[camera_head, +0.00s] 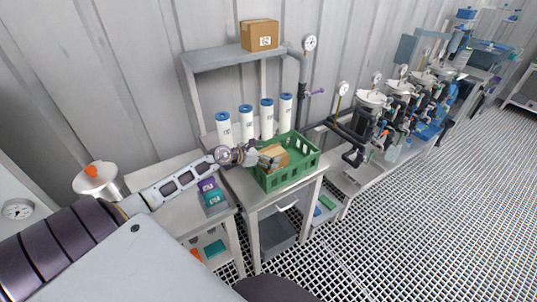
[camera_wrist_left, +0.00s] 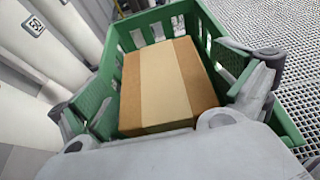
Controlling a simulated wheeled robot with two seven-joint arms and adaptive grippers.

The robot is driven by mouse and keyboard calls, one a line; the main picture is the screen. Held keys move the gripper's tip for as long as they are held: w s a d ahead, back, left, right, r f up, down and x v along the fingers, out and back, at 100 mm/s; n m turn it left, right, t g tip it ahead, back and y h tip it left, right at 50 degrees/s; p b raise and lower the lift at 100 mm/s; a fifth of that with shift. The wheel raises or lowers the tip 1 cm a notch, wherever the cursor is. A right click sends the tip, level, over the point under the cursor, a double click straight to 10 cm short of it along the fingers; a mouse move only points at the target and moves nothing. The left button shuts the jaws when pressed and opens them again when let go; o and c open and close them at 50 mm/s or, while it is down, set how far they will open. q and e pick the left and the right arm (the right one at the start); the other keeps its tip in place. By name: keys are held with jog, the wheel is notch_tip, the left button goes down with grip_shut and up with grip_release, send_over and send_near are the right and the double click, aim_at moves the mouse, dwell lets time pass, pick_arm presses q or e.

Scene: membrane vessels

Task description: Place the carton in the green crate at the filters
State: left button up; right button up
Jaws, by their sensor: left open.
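The brown carton (camera_head: 274,152) with a pale tape band lies inside the green crate (camera_head: 290,177). In the left wrist view the carton (camera_wrist_left: 165,85) sits within the walls of the crate (camera_wrist_left: 208,28). The crate stands on a grey table beside several white filters with blue caps (camera_head: 246,122). My left gripper (camera_head: 272,161) is at the crate's left side, above its rim. Its fingers are open and apart in the left wrist view (camera_wrist_left: 165,110), with the carton in front of them. The carton's underside is hidden. My right gripper is not in view.
Another brown carton (camera_head: 260,35) stands on a grey shelf (camera_head: 220,56) above the filters. Purple and teal boxes (camera_head: 211,192) lie on the table to the left, near a metal pot (camera_head: 99,180). Pipes and gauges (camera_head: 309,43) rise behind the crate. The grated floor (camera_head: 430,220) at right is clear.

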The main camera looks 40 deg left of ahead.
pick_arm(q)
jog(key=shift+r, duration=0.1)
jog(key=shift+v, duration=3.8)
jog(key=v, duration=0.4)
jog(key=shift+s, duration=0.15)
jog(key=shift+a, duration=0.1)
